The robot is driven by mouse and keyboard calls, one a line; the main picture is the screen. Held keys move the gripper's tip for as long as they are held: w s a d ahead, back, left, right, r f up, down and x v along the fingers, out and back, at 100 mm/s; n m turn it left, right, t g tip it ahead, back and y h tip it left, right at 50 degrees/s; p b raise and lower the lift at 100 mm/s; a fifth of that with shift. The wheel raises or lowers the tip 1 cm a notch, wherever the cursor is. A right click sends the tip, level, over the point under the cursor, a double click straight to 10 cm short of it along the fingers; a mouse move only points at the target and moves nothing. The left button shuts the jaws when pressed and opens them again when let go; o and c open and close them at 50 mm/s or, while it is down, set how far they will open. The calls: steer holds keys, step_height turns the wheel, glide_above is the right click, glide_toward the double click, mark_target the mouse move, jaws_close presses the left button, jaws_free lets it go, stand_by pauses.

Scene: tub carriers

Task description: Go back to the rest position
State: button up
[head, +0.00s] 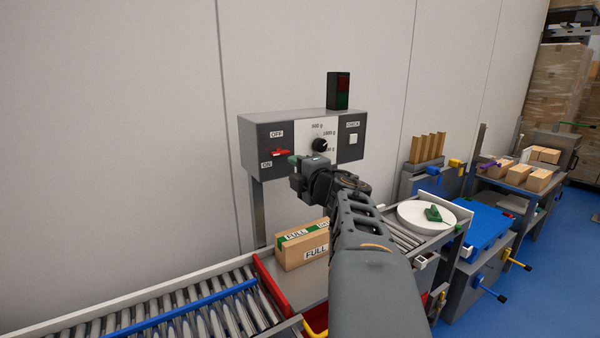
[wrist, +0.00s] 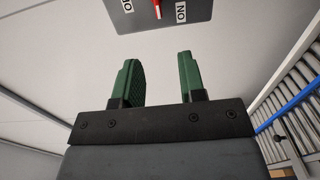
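My gripper (wrist: 160,80) shows in the wrist view with its two green fingers apart and nothing between them. In the head view my gripper (head: 300,160) is in front of the grey control box (head: 255,145), just below and to the right of the red switch lever. The red switch (head: 280,152) sits between the OFF and ON labels. In the wrist view the red switch (wrist: 158,10) is at the top edge, beyond the fingertips and apart from them. My arm hides part of the box's lower front.
A box marked FULL (head: 303,248) stands below the control box. A roller conveyor (head: 180,315) runs at lower left. At right are a round white plate (head: 427,217) holding a green object, a blue bench (head: 475,229) and several cardboard boxes. Blue floor is free at far right.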

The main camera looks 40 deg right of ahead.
steer(key=shift+s+a, duration=0.1)
steer(key=shift+s, duration=0.45)
steer(key=s+d+f+m+g+h, duration=0.4)
steer(key=d+f+m+g+h, duration=0.3)
steer(key=m, duration=0.5)
steer(key=s+a+f+m+g+y+p, duration=0.1)
steer(key=s+a+f+m+g, duration=0.2)
steer(key=a+f+m, duration=0.4)
steer(key=s+a+f+n+g+y+p, duration=0.1)
steer(key=a+f+y, duration=0.3)
steer(key=a, duration=0.7)
steer(key=s+a+f+n+g+y+p, duration=0.1)
steer(key=s+a+f+g+y, duration=0.2)
steer(key=a, duration=0.9)
steer(key=shift+s+f+n+y+p, duration=0.3)
steer(key=shift+s+f+y+p, duration=0.1)
steer(key=shift+s+f+y, duration=0.4)
